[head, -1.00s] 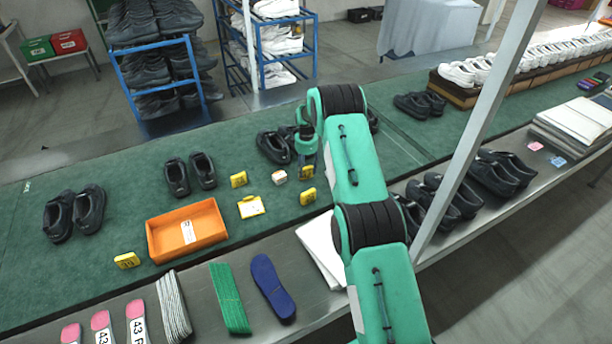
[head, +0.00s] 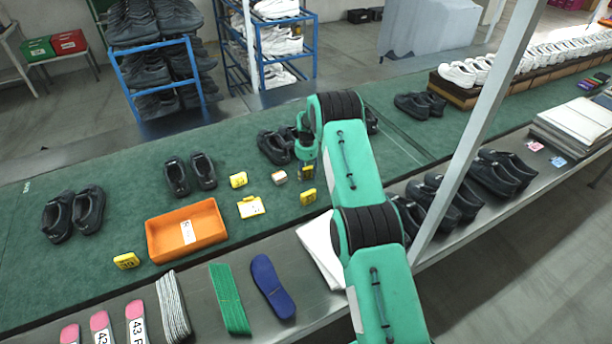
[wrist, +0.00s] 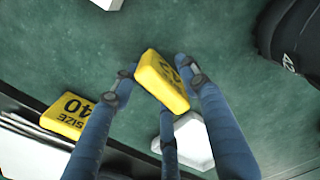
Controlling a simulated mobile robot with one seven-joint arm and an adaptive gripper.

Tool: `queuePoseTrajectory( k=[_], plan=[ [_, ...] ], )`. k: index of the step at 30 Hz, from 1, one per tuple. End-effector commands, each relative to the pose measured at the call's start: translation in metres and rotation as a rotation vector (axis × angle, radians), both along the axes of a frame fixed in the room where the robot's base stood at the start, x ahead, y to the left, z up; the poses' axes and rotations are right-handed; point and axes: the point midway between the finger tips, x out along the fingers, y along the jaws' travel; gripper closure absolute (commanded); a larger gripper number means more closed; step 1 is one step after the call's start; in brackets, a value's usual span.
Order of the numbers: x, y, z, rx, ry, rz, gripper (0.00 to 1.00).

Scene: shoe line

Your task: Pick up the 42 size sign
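A yellow sign (wrist: 162,80) sits between the blue fingers of my gripper (wrist: 158,72) in the wrist view. Its digits are partly covered by a finger and I cannot read them fully. The fingertips lie right at its edges, but I cannot tell whether they press on it. In the head view my gripper (head: 304,150) is over the green mat, partly hidden by my arm, with a yellow sign (head: 306,174) just below it. Another yellow sign (wrist: 68,115) reading SIZE 40 lies to the left in the wrist view.
A white block (wrist: 185,140) is close below the gripped area in the wrist view. A black shoe (wrist: 290,40) is at the right. In the head view, yellow signs (head: 307,197), (head: 238,180), a yellow card (head: 250,207) and an orange tray (head: 187,230) lie nearby on the mat.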

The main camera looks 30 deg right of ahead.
Motion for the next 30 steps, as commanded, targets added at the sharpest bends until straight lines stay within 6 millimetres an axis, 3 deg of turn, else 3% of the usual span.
queuePoseTrajectory(
  k=[1, 6, 20, 30],
  plan=[
    [0.000, 0.000, 0.000, 0.000, 0.000, 0.000, 0.71],
    [0.000, 0.000, 0.000, 0.000, 0.000, 0.000, 1.00],
    [0.000, 0.000, 0.008, 0.000, -0.001, 0.000, 1.00],
    [0.001, 0.000, 0.050, 0.000, -0.002, 0.000, 1.00]
  ],
)
